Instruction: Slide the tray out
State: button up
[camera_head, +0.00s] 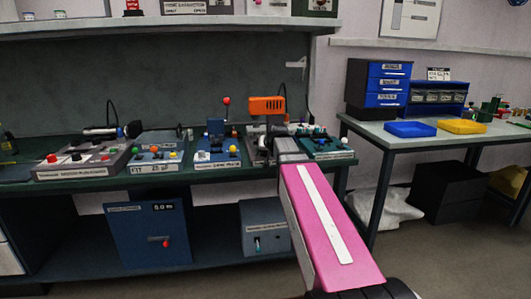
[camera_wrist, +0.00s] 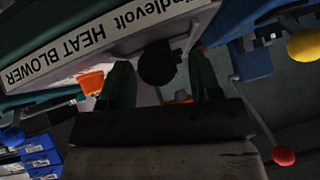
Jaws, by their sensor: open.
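My gripper (camera_wrist: 164,86) is open, its two dark fingers spread in the wrist view. A round black knob (camera_wrist: 157,62) shows between the fingers near their tips; I cannot tell whether they touch it. Just beyond is a white label (camera_wrist: 90,45) reading "HEAT BLOWER", upside down, on the front of a device. The orange heat blower (camera_head: 267,105) stands on the green bench in the head view. There my gripper is mostly hidden at the end of my pink arm, close to the blower. I cannot make out which part is the tray.
Another labelled unit (camera_head: 328,145) is close on the right. A side table holds a blue bin (camera_head: 408,129) and a yellow bin (camera_head: 462,126). Floor in front is clear.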

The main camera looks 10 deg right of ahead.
jog(key=v, duration=1)
jog(key=shift+s, duration=0.2)
jog(key=s+f+g, duration=0.3)
jog(key=s+f, duration=0.3)
jog(key=f, duration=0.6)
jog(key=s+a+f+g+h, duration=0.1)
jog(key=s+f+g, duration=0.2)
jog(key=f, duration=0.9)
jog(key=s+f+n+g, duration=0.1)
jog(key=s+f+g, duration=0.2)
jog(key=s+f, duration=0.7)
notch_tip(320, 180, down, 3)
jog(key=shift+a+r+h, duration=0.1)
jog(key=shift+a+h, duration=0.2)
jog(key=shift+h, duration=0.1)
jog(key=shift+s, duration=0.1)
